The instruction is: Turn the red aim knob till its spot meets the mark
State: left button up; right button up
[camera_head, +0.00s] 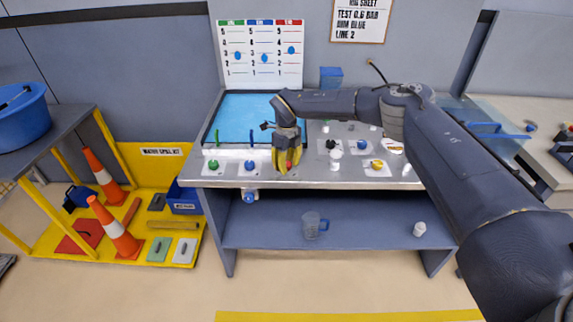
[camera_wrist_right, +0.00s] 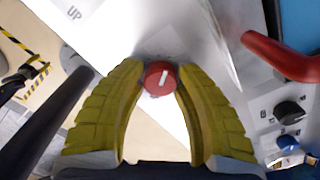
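The red knob (camera_wrist_right: 160,77) sits on a pale panel, with a short white line on its face pointing up and slightly right in the wrist view. My right gripper (camera_wrist_right: 161,70) has its yellow fingers on both sides of the knob, with the tips against its sides. In the head view the red knob (camera_head: 290,164) shows small between the fingers of my right gripper (camera_head: 288,166) at the bench's front edge. My left gripper is in neither view.
Green (camera_head: 213,164) and blue (camera_head: 249,165) knobs stand left of my right gripper; black, white and yellow parts lie to its right. A blue tray (camera_head: 236,93) lies behind. A red bar (camera_wrist_right: 283,57) is close by. A scale board (camera_head: 261,80) stands at the back.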

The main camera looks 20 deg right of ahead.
aim_at(287, 164)
jog(key=o, duration=0.5)
notch_tip(287, 164, up, 12)
dwell(0.6)
